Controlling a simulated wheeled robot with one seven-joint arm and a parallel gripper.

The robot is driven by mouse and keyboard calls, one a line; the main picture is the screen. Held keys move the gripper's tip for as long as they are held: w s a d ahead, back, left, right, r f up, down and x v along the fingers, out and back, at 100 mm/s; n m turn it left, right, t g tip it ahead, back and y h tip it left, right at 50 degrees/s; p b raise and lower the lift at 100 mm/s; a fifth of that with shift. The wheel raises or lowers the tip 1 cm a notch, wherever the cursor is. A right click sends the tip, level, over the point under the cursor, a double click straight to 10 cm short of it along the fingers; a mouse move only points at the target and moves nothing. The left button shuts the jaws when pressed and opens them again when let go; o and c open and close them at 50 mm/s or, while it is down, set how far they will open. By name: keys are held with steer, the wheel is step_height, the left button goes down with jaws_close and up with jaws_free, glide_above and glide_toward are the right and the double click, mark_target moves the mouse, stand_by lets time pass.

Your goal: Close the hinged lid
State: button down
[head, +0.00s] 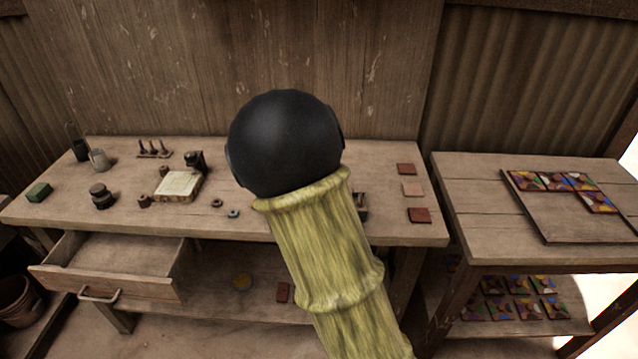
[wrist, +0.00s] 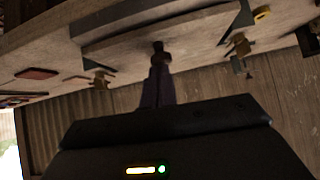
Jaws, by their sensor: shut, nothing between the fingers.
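My gripper (wrist: 158,50) shows in the wrist view as dark fingers, shut and empty. Its tips overlap the edge of a broad pale slab (wrist: 118,52) on the bench; I cannot tell whether they touch it. Brass-coloured fittings stand at the slab's left (wrist: 100,79) and right (wrist: 238,46). The slab may be part of the press, but I cannot make out the hinged lid or its angle. In the head view my arm hides the gripper and the middle of the bench. Only a small dark fitting (head: 361,204) shows just right of the arm.
The wooden bench (head: 330,232) carries a pale block (head: 178,186), a green block (head: 39,192) and several small parts on the left, and reddish tiles (head: 419,215) on the right. An open drawer (head: 120,262) juts out at front left. A side table (head: 465,190) holds a tile board.

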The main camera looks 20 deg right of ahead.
steer(key=s+a+b, duration=0.2)
steer(key=s+a, duration=0.1)
steer(key=s, duration=0.6)
steer(key=shift+a, duration=0.25)
stand_by(0.5)
steer(key=s+a+r+n+g+y+p, duration=0.1)
steer(key=s+r+n+g+p, duration=0.1)
steer(key=s, duration=0.4)
steer(key=s+a+r+n+g+y+p, duration=0.1)
steer(key=s+r+n+g+y+p, duration=0.1)
steer(key=s+r+g+p, duration=0.2)
step_height(320, 180, up, 2)
steer(key=s+p, duration=0.2)
steer(key=p, duration=0.1)
steer(key=shift+a+n+y, duration=0.2)
steer(key=shift+n+y, duration=0.1)
steer(key=shift+n, duration=0.1)
stand_by(0.4)
